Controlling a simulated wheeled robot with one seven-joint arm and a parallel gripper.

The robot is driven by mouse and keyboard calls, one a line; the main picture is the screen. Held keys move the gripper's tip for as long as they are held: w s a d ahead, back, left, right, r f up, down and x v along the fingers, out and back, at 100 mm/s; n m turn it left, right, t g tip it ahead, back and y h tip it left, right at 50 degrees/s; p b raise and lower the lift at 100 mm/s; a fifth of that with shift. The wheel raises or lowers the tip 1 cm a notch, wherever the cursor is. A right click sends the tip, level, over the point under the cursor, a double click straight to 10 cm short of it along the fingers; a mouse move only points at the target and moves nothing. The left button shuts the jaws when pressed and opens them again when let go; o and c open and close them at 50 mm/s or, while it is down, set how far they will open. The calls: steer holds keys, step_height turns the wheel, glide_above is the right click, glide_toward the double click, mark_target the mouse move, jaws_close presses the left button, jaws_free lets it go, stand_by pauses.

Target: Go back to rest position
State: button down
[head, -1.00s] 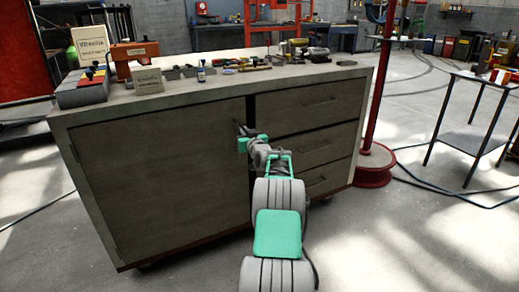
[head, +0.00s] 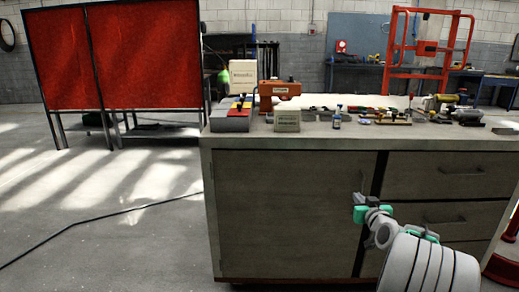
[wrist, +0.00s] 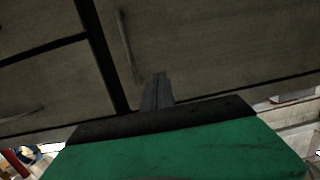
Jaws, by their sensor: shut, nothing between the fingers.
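My gripper (head: 361,206) is in front of the grey workbench cabinet (head: 285,215), near the gap between its wide left door and the drawers. In the wrist view my gripper's fingers (wrist: 157,92) are together with nothing between them. The cabinet front (wrist: 200,45) fills most of the wrist view, with a door handle (wrist: 127,45) beside the dark gap. The cabinet door and drawers (head: 447,213) look shut. I cannot tell whether the fingers touch the cabinet.
The bench top holds boxes, an orange machine (head: 279,92), a small bottle (head: 337,118) and several tools. Red screens (head: 150,55) stand at the back left. A cable (head: 100,218) crosses the open floor at left. A red stand base (head: 503,272) is at the right edge.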

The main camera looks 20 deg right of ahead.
steer(key=s+a+r+n+g+y+p, duration=0.15)
steer(key=a+r+p, duration=0.35)
steer(key=a, duration=0.5)
steer(key=a+r+n+g+y+p, duration=0.15)
steer(key=a+r+p, duration=0.25)
steer(key=a, duration=0.5)
steer(key=s+a+r+g+y+p, duration=0.1)
steer(key=a+r+g+y+p, duration=0.3)
steer(key=a, duration=0.6)
steer(key=s+a+r+g+h+p, duration=0.1)
steer(key=s+a+r+g+p, duration=0.1)
steer(key=s+a+p, duration=0.4)
steer(key=s+a+r+n+g+p, duration=0.1)
steer(key=s+a+r+g+p, duration=0.2)
steer(key=s, duration=1.2)
steer(key=a+r+p, duration=0.2)
steer(key=a+p, duration=0.1)
steer(key=a, duration=0.2)
steer(key=shift+s+a+r+h+p, duration=0.15)
steer(key=shift+s+r+h+p, duration=0.15)
steer(key=shift+h+p, duration=0.1)
